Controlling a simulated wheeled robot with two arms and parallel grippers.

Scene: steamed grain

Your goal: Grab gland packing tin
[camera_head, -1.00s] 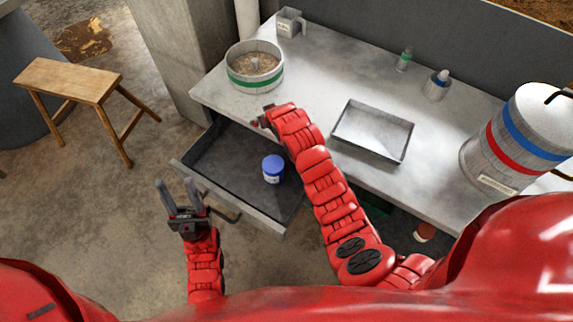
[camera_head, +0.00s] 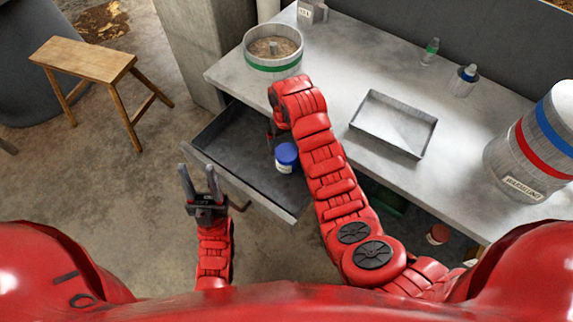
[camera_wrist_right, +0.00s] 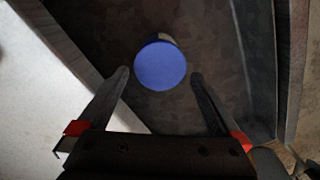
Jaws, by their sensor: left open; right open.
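The gland packing tin, a small white tin with a blue lid (camera_head: 286,156), stands upright in the open drawer (camera_head: 228,134). In the right wrist view its round blue lid (camera_wrist_right: 161,65) is just ahead of my right fingertips, centred between them. My right gripper (camera_wrist_right: 160,78) is open and empty, pointing down into the drawer; in the head view it is mostly hidden behind my right forearm, left of and close to the tin. My left gripper (camera_head: 199,172) is open and empty in front of the drawer, near its handle side.
On the bench (camera_head: 340,80) stand a round pan of grain (camera_head: 273,50) with a green band, an empty metal tray (camera_head: 394,124), a small bottle (camera_head: 430,52), a cup (camera_head: 463,82) and a large striped canister (camera_head: 535,145). A wooden stool (camera_head: 83,60) stands at left on open floor.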

